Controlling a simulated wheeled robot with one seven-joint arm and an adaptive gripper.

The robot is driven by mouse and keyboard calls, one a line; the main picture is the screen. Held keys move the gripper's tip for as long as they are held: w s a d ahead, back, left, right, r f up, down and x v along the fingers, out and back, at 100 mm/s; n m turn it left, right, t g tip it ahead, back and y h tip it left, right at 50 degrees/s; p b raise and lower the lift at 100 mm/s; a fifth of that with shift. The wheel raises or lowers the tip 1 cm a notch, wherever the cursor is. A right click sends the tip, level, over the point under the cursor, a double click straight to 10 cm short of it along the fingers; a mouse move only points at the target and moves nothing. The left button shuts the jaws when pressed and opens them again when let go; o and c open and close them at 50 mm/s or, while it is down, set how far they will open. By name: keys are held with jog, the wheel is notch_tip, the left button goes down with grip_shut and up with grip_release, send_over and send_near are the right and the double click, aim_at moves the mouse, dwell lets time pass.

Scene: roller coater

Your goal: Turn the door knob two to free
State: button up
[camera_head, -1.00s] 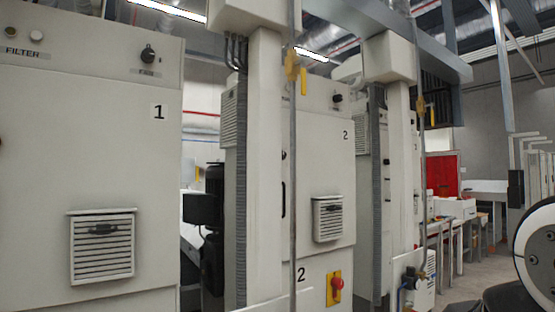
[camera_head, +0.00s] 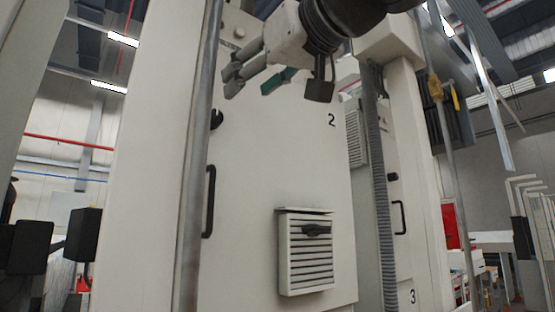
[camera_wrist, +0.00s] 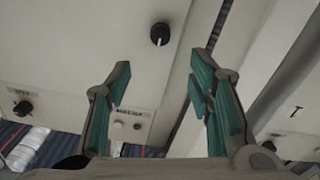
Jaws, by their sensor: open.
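The door of machine two (camera_head: 265,165) is a pale panel marked 2. Its small black knob (camera_head: 216,119) sits near the left edge, above a black handle (camera_head: 209,200). What looks like the same knob (camera_wrist: 160,34), with a white mark, shows in the wrist view, ahead of and between the fingertips. My gripper (camera_head: 246,84) is up and to the right of the knob in the head view, open and empty. Its green-padded fingers (camera_wrist: 160,75) are spread apart in the wrist view and do not touch the knob.
A louvred vent (camera_head: 305,255) projects from the door's lower part. A grey vertical pole (camera_head: 195,170) stands in front of the door's left side. In the wrist view, another black knob (camera_wrist: 22,107) and a small panel with round buttons (camera_wrist: 127,125) lie beyond the fingers.

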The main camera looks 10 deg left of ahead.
aim_at(216, 115)
jog(key=p+x, duration=0.3)
jog(key=x, duration=1)
grip_shut()
